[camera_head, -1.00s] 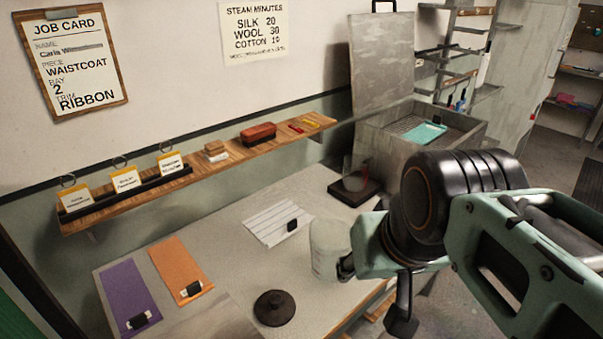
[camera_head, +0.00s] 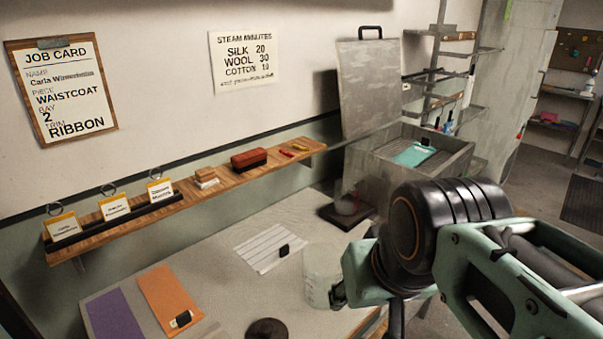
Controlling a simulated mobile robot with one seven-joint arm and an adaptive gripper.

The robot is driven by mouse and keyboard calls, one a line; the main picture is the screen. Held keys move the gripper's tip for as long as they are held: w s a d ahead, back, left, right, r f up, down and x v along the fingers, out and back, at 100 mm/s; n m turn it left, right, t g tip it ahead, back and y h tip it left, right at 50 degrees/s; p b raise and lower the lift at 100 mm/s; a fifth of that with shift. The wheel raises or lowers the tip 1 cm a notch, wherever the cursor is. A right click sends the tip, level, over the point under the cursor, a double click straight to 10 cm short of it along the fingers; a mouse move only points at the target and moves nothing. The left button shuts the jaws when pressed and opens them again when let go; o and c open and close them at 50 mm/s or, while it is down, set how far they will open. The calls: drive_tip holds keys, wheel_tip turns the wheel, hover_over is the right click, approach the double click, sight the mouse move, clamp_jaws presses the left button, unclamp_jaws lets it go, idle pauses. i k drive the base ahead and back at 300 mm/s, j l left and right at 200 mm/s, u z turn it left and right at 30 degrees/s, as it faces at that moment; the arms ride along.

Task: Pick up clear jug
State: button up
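A clear jug (camera_head: 320,272) with pale see-through walls is upright at the right front of the grey worktop (camera_head: 225,262). My gripper (camera_head: 338,294) is at the jug's right side, where a dark fingertip overlaps or touches its wall. The arm hides most of the gripper, so I cannot tell whether it is closed on the jug. I also cannot tell whether the jug rests on the worktop or is slightly above it. Another clear vessel (camera_head: 347,204) stands on a dark square base (camera_head: 345,217) farther back.
A striped white cloth (camera_head: 262,246), an orange strip (camera_head: 165,295), a purple strip (camera_head: 112,315) and a round black lid (camera_head: 267,331) lie on the worktop. A wooden shelf (camera_head: 225,180) runs along the wall. A grey metal basin (camera_head: 405,165) with an open lid stands behind.

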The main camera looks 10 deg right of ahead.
sight(322, 268)
drive_tip(key=i+l+u, duration=0.35)
drive_tip(key=l, duration=0.15)
drive_tip(key=l+u, duration=0.15)
drive_tip(key=l, duration=0.15)
drive_tip(key=l+u, duration=0.35)
drive_tip(key=l, duration=0.2)
drive_tip(key=j+z, duration=0.2)
drive_tip(key=j, duration=0.15)
drive_tip(key=i, duration=0.05)
